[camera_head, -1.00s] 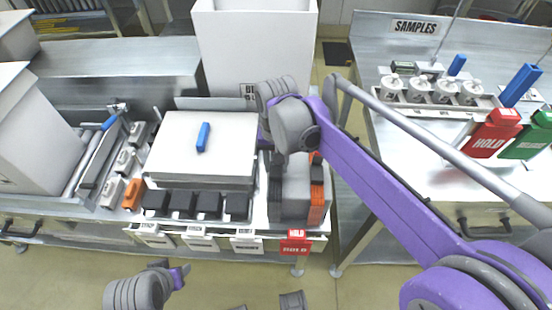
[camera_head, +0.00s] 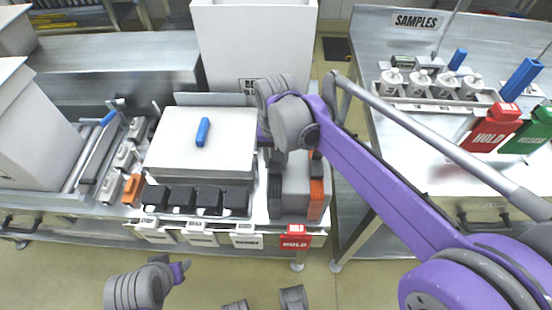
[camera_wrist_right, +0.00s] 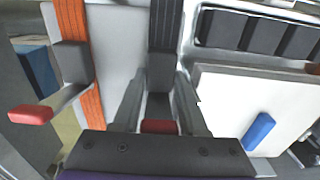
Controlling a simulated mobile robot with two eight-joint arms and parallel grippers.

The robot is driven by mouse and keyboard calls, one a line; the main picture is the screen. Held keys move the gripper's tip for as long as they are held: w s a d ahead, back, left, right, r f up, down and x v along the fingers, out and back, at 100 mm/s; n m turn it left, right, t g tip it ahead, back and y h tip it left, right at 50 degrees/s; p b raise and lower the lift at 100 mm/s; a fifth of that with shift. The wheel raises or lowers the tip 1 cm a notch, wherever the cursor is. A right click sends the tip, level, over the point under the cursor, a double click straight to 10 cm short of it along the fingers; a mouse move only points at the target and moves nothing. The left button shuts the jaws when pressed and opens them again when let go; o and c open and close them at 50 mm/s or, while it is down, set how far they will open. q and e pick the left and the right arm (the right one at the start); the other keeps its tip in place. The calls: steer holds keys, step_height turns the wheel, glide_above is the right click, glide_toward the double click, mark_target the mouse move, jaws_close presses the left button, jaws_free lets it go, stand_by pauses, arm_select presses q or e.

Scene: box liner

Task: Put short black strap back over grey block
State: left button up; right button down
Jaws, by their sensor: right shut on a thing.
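The grey block (camera_head: 295,190) stands at the right end of the left bench. It also shows in the right wrist view (camera_wrist_right: 116,40). A black strap (camera_wrist_right: 161,45) runs along its one side, and an orange strap (camera_wrist_right: 75,25) along the other. In the head view the black strap (camera_head: 276,188) is on the left side. My right gripper (camera_wrist_right: 158,115) is at the black strap's end. Its fingers are closed on a dark piece with a red end (camera_wrist_right: 158,127). My right arm hides this spot in the head view. My left gripper (camera_head: 180,272) hangs low at the left, over the floor.
A white-topped box (camera_head: 205,140) with a blue handle (camera_head: 202,132) stands beside the block. Several black blocks (camera_head: 195,198) line its front. A red HOLD label (camera_head: 296,237) hangs from the bench edge. A tall white box (camera_head: 253,45) stands behind. The SAMPLES bench (camera_head: 400,170) is at the right.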

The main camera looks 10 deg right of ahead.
stand_by(0.8)
steer(key=shift+c, duration=1.8)
jaws_free()
steer(key=o, duration=0.4)
steer(key=shift+c, duration=0.2)
steer(key=shift+r, duration=0.1)
steer(key=shift+r+p, duration=3.6)
steer(key=shift+r, duration=0.85)
